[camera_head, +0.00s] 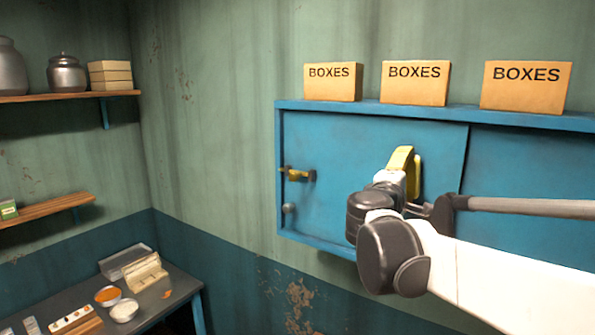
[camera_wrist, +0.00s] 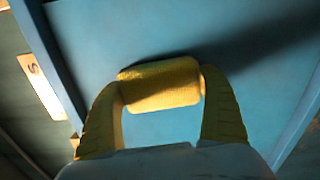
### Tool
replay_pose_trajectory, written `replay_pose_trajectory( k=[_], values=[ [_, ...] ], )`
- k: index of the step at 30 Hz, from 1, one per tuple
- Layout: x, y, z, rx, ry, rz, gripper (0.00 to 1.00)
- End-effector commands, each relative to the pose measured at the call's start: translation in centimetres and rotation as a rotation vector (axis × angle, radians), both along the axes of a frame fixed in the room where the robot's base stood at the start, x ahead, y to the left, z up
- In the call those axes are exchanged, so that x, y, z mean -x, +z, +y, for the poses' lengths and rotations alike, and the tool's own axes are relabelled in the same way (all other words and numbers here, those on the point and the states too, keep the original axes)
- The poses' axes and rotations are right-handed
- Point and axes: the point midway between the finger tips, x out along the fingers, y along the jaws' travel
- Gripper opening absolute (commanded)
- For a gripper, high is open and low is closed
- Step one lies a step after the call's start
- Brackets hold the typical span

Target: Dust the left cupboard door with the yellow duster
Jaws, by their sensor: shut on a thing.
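My gripper (camera_head: 402,175) is in front of the right half of this door. In the wrist view its two yellow fingers are shut on the yellow duster (camera_wrist: 160,84), one finger at each end. The duster lies close to the blue door surface (camera_wrist: 130,35) and casts a shadow to the right. I cannot tell whether it touches the door. My arm hides the lower right part of the door.
Three cardboard boxes marked BOXES (camera_head: 333,82) stand on top of the cupboard. The right cupboard door (camera_head: 530,165) is beside the left one. Shelves with pots (camera_head: 66,75) are on the left wall. A low table (camera_head: 175,287) with bowls stands below left.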

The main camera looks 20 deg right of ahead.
Motion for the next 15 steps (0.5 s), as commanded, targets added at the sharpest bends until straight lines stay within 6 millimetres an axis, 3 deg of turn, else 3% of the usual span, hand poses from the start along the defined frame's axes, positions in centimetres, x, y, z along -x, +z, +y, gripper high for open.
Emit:
replay_pose_trajectory(
  k=[6,15],
  values=[
    [1.8,0.1,-1.3,0.000,-0.004,0.000,0.54],
    [2.0,0.0,-1.4,0.000,-0.002,0.000,0.54]
  ],
)
